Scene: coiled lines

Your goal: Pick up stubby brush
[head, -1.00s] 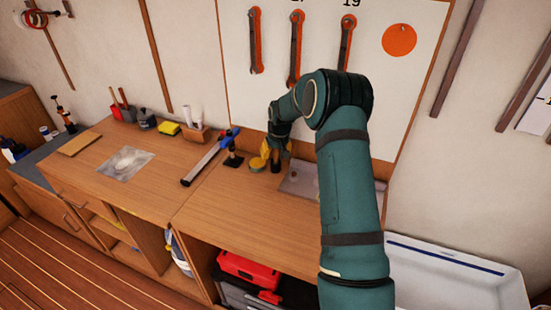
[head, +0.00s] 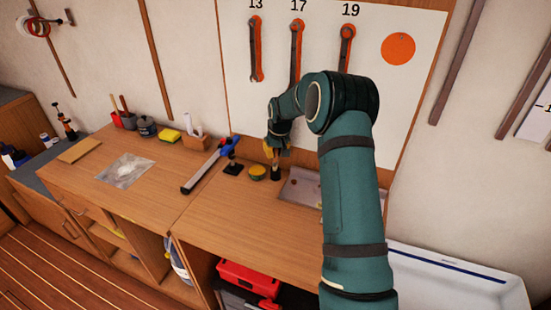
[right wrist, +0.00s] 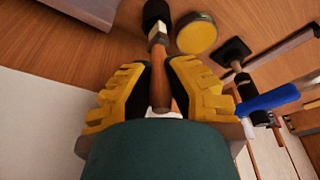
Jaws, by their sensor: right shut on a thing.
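The stubby brush (right wrist: 157,33) has a wooden handle, a pale metal collar and a black end. In the right wrist view its handle stands between my yellow, black-padded fingers, and my right gripper (right wrist: 160,82) is shut on it. In the head view the right gripper (head: 273,148) is above the bench, and the brush's black end (head: 276,172) points down below it. I cannot tell whether that end touches the bench. My left gripper is not in view.
A round yellow-topped tin (head: 257,173) stands close left of the brush, also in the right wrist view (right wrist: 197,35). A black-based stand (head: 233,168) and a blue-ended tool (head: 205,170) lie further left. A grey tray (head: 299,186) is right. The bench front is clear.

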